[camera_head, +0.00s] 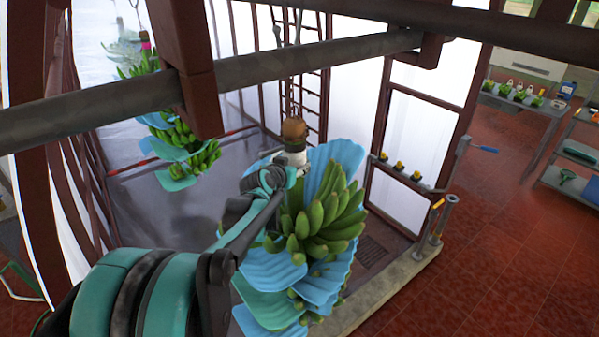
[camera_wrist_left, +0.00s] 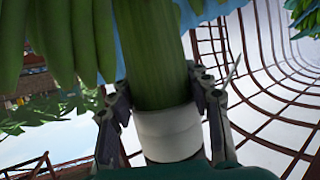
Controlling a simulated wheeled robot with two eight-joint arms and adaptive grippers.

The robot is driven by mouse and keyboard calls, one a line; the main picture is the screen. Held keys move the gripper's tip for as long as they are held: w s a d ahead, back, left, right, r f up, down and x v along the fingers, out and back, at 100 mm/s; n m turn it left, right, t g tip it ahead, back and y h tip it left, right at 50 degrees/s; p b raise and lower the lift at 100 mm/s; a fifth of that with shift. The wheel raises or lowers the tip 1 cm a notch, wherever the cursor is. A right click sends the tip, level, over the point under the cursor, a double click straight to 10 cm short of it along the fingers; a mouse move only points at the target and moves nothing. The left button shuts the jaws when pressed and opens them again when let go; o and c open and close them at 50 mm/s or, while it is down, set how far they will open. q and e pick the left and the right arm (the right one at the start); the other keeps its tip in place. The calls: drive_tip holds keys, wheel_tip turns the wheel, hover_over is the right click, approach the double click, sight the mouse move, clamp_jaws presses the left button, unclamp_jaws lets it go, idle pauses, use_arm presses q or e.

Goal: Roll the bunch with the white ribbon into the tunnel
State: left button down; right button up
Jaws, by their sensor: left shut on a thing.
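The bunch with the white ribbon (camera_head: 328,225) hangs at the middle of the head view, green bananas among blue sheets. Its white ribbon (camera_head: 295,158) wraps the stem below a brown stem end; the ribbon also shows in the left wrist view (camera_wrist_left: 170,132). My left gripper (camera_head: 291,173) is shut on the stem at the ribbon, with fingers on both sides of the green stem (camera_wrist_left: 155,60) in the wrist view. The tunnel has dark red ribs (camera_head: 80,180) and pale sheeting around a grey floor. My right gripper is out of view.
A grey overhead rail (camera_head: 300,68) crosses the top on dark red brackets. Another bunch (camera_head: 190,140) with blue sheets hangs inside at the left, near a pink ribbon (camera_head: 146,46). A post (camera_head: 445,215) stands right of the held bunch. Red tiled floor lies open at right.

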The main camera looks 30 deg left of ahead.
use_arm(q)
drive_tip(key=a, duration=0.1)
drive_tip(key=w+a, duration=0.1)
drive_tip(key=a, duration=0.1)
drive_tip(key=w+a, duration=0.1)
drive_tip(key=shift+a+f, duration=0.1)
drive_tip(key=shift+a, duration=0.25)
drive_tip(key=shift+a+f, duration=0.2)
drive_tip(key=shift+a, duration=0.1)
drive_tip(key=c, duration=1.1)
unclamp_jaws()
drive_tip(key=shift+d, duration=0.15)
drive_tip(key=shift+c, duration=0.2)
drive_tip(key=o, duration=0.4)
drive_tip(key=shift+s+d+r, duration=0.1)
drive_tip(key=shift+s+d, duration=0.05)
drive_tip(key=shift+d, duration=0.1)
drive_tip(key=shift+o, duration=0.2)
drive_tip(key=shift+s+d+r, duration=0.25)
drive_tip(key=shift+d, duration=0.2)
drive_tip(key=shift+w+a+f, duration=0.1)
drive_tip(key=shift+a, duration=0.2)
drive_tip(key=shift+s, duration=0.2)
drive_tip(key=v, duration=1.2)
drive_tip(key=shift+d, duration=0.3)
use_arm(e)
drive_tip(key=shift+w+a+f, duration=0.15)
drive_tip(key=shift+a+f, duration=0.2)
